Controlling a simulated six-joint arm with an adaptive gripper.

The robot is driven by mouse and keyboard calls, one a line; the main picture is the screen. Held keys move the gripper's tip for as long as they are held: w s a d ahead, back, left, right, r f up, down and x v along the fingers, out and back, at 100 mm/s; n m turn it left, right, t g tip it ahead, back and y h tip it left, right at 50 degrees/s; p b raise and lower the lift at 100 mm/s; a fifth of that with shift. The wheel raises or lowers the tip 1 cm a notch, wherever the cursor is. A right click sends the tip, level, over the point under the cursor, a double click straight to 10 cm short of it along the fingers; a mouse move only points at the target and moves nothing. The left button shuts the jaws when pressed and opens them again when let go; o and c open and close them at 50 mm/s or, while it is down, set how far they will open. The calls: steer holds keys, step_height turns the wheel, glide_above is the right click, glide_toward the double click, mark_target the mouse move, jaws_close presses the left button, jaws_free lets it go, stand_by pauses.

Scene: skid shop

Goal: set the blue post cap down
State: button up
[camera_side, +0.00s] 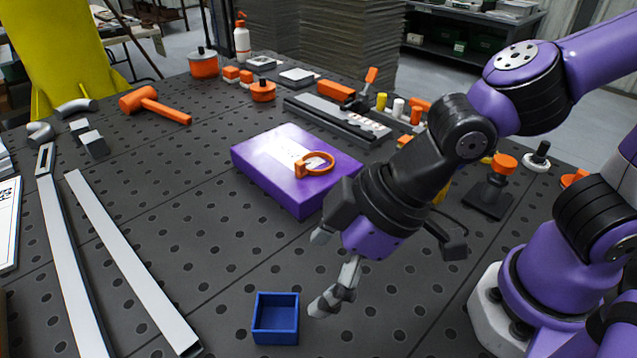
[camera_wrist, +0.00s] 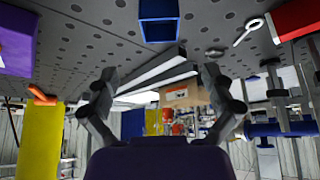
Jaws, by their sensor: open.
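The blue post cap (camera_side: 276,318) sits on the dark perforated table near the front, with its hollow side facing up. It looks like a small square open box. My gripper (camera_side: 322,270) is just to its right and above it in the side view, tilted, with its fingers spread and nothing between them. In the wrist view the post cap (camera_wrist: 159,22) is at the top middle, beyond my open fingers (camera_wrist: 160,90) and apart from them.
A purple box (camera_side: 270,178) with an orange ring-shaped part (camera_side: 318,164) on top lies behind my gripper. Long pale metal bars (camera_side: 130,262) lie at the left. An orange mallet (camera_side: 150,103) is farther back. Table around the cap is clear.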

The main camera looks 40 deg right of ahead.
steer(key=d+r+m+h, duration=0.2)
steer(key=d+r+m, duration=0.1)
steer(key=d, duration=0.7)
steer(key=d+r+m+t+h, duration=0.1)
steer(key=d+r+m+h, duration=0.1)
steer(key=d+m, duration=0.4)
steer(key=d+r, duration=0.1)
steer(key=d, duration=0.3)
steer(key=shift+w+r, duration=0.2)
